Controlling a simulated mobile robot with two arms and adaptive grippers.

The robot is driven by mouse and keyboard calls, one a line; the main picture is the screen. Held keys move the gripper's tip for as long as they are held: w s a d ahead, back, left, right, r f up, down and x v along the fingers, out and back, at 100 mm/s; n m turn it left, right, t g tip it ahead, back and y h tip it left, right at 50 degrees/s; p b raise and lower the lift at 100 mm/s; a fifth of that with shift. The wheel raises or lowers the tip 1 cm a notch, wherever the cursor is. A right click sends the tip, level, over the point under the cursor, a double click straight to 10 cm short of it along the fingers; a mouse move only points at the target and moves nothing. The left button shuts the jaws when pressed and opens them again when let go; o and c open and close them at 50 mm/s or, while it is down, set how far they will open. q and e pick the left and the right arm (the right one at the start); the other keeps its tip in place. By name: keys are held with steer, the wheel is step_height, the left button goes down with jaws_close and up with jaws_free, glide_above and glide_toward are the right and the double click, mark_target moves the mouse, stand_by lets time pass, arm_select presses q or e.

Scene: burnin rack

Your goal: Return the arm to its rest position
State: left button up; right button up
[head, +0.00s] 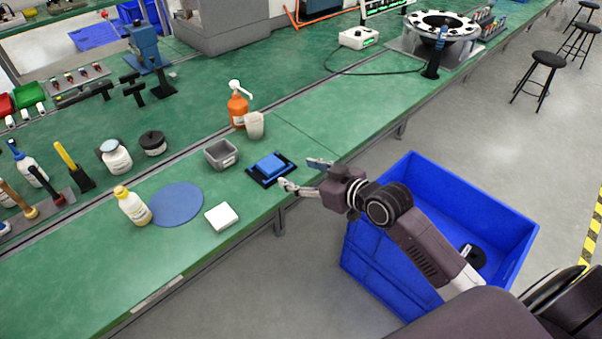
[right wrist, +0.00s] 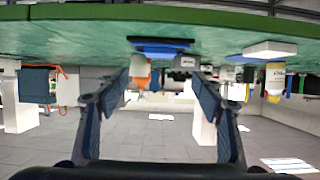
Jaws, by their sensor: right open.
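My right gripper (head: 302,174) is open and empty at the front edge of the green bench (head: 75,290). Its two fingers are spread apart and point toward a blue block (head: 270,163) on a dark blue base (head: 257,177). The gripper is apart from the block, just to its right. In the right wrist view, which looks upside down, the open fingers (right wrist: 158,95) have nothing between them, and the blue base (right wrist: 160,42) lies beyond them. My right arm reaches in from the lower right, over the blue crate. My left gripper is not in view.
A large blue crate (head: 365,247) stands on the floor under my right arm, with a black item (head: 473,256) inside. A white box (head: 221,217), grey bin (head: 221,154), yellow-capped bottle (head: 132,206) and orange pump bottle (head: 238,107) stand on the bench. Open floor lies right.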

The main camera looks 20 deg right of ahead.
stand_by(0.3)
steer(key=s+a+f+g+h, duration=0.1)
steer(key=s+a+f+g, duration=0.35)
steer(key=s+f, duration=0.6)
steer(key=s+d+f+m+g+h, duration=0.1)
steer(key=s+f+m+g+h, duration=0.2)
steer(key=s, duration=1.7)
step_height(320, 180, down, 27)
steer(key=s+n+g, duration=0.1)
steer(key=s+g, duration=0.2)
steer(key=s+d+f+g, duration=0.1)
steer(key=s+d+f, duration=0.2)
steer(key=s+f, duration=1.1)
steer(key=shift+s+d+f+h, duration=0.15)
steer(key=shift+s+f+h, duration=0.2)
steer(key=shift+s, duration=0.75)
